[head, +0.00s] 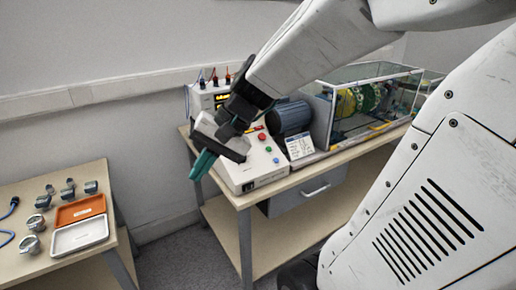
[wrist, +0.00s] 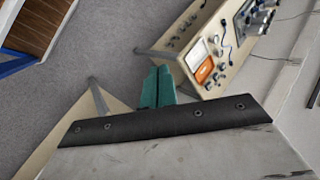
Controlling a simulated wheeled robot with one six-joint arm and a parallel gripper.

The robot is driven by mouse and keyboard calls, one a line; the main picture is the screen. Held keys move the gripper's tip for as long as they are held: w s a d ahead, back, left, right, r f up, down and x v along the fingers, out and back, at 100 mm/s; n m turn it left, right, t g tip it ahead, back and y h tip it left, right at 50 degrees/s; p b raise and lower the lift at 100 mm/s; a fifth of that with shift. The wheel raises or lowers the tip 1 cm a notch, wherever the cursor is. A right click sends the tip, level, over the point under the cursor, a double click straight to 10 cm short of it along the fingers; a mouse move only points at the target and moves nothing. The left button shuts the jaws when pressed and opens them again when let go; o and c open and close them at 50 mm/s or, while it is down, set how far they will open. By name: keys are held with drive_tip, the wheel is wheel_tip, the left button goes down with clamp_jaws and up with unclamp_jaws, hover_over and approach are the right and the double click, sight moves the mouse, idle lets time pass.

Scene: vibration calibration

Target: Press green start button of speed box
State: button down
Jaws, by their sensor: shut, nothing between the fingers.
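The speed box (head: 262,174) is a pale control box at the front left of the workbench in the head view. My gripper (head: 203,165) has teal fingers and is at the left side of the box, pointing down and left, apart from the green button. My gripper's body hides part of the box. In the wrist view the teal fingers (wrist: 157,88) are together with nothing between them, and the speed box buttons do not show.
A blue-grey motor (head: 290,117) and a glass-walled enclosure (head: 376,85) stand right of the box. Another instrument with cables (head: 208,96) is behind. A side table at left holds an orange tray (head: 80,209), a white tray (head: 80,235) and several sensors. Floor lies between the tables.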

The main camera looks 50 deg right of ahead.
sight(269, 149)
drive_tip(key=w+d+m+t+y, duration=0.1)
drive_tip(key=w+d+m+t, duration=0.45)
drive_tip(key=w+d, duration=0.3)
drive_tip(key=d+f+m+t+h, duration=0.1)
drive_tip(key=d+f+m+h, duration=0.1)
drive_tip(key=d, duration=0.8)
drive_tip(key=d+f+m+t+h, duration=0.2)
drive_tip(key=d+f+m+h, duration=0.1)
drive_tip(key=d+m, duration=0.4)
drive_tip(key=w+d+f+m+t+h, duration=0.1)
drive_tip(key=d+m, duration=0.4)
drive_tip(key=d, duration=0.8)
wheel_tip(269, 149, down, 2)
drive_tip(key=t+h, duration=0.1)
drive_tip(key=h, duration=0.1)
drive_tip(key=shift+h, duration=0.4)
drive_tip(key=shift+w+d+f+t, duration=0.1)
drive_tip(key=shift+w+t, duration=0.05)
drive_tip(key=shift+t, duration=0.1)
drive_tip(key=shift+w+d+f, duration=0.15)
drive_tip(key=shift+w+f, duration=0.45)
drive_tip(key=shift+f, duration=0.7)
drive_tip(key=shift+w+d+f, duration=0.1)
drive_tip(key=shift+w+f, duration=0.55)
drive_tip(key=shift+f, duration=0.6)
drive_tip(key=shift+w+d+f, duration=0.15)
drive_tip(key=shift+w+f, duration=0.45)
drive_tip(key=shift+f, duration=0.7)
drive_tip(key=shift+f, duration=0.1)
